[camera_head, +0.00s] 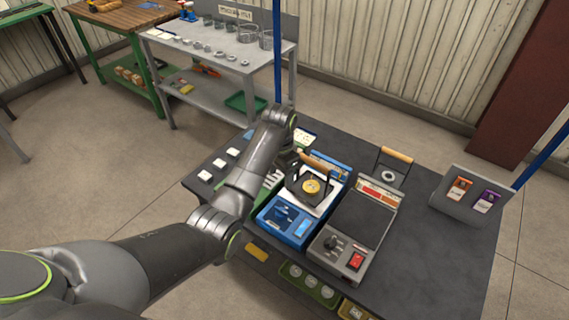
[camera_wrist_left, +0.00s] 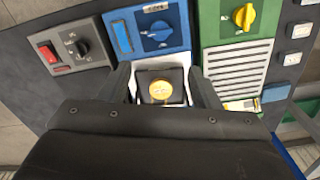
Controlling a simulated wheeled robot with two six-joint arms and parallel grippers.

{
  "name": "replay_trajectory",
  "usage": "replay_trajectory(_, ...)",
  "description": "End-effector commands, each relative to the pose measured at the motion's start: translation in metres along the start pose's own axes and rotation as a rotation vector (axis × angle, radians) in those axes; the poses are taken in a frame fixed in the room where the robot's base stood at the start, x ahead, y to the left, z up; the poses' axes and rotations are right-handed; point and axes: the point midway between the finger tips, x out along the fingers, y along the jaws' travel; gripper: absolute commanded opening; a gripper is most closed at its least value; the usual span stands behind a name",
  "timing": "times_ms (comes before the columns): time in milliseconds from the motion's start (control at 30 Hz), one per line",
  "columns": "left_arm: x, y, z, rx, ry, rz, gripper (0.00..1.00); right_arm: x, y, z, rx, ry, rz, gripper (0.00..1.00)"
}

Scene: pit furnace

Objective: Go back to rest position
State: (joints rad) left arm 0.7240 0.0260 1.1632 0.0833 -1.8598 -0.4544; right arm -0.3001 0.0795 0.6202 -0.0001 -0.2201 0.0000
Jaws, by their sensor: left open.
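My left arm reaches in from the left over the dark workbench (camera_head: 440,240). My left gripper (camera_head: 308,178) is above the blue device (camera_head: 290,222). In the left wrist view its two dark fingers (camera_wrist_left: 160,88) stand apart, one on each side of a dark block with a round yellow top (camera_wrist_left: 161,90). The block sits on a white plate behind the blue device's control panel (camera_wrist_left: 150,28). I cannot tell whether the fingers touch the block. My right gripper is out of view.
A grey device with a red switch (camera_head: 355,261) stands right of the blue one. A green device (camera_wrist_left: 238,60) is on its other side. A tilted grey holder (camera_head: 470,194) with two tags is at the right. A metal shelf table (camera_head: 215,65) stands behind.

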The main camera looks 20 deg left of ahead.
Motion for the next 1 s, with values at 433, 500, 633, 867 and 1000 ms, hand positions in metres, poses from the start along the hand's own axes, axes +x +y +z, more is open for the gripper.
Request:
replay_trajectory(433, 0.035, 0.002, 0.042, -0.088, 0.031, -0.014, 0.57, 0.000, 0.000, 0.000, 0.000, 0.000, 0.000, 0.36)
replay_trajectory(500, 0.050, 0.005, 0.066, -0.137, 0.050, -0.026, 0.57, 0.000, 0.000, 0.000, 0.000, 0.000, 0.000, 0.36)
replay_trajectory(633, 0.071, 0.014, 0.114, -0.231, 0.087, -0.051, 0.57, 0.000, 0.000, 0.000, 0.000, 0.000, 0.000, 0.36)
replay_trajectory(867, 0.088, 0.037, 0.205, -0.388, 0.143, -0.106, 0.57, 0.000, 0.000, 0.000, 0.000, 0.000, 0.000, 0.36)
replay_trajectory(1000, 0.083, 0.056, 0.260, -0.476, 0.177, -0.145, 0.57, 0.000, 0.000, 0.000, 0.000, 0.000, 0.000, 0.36)
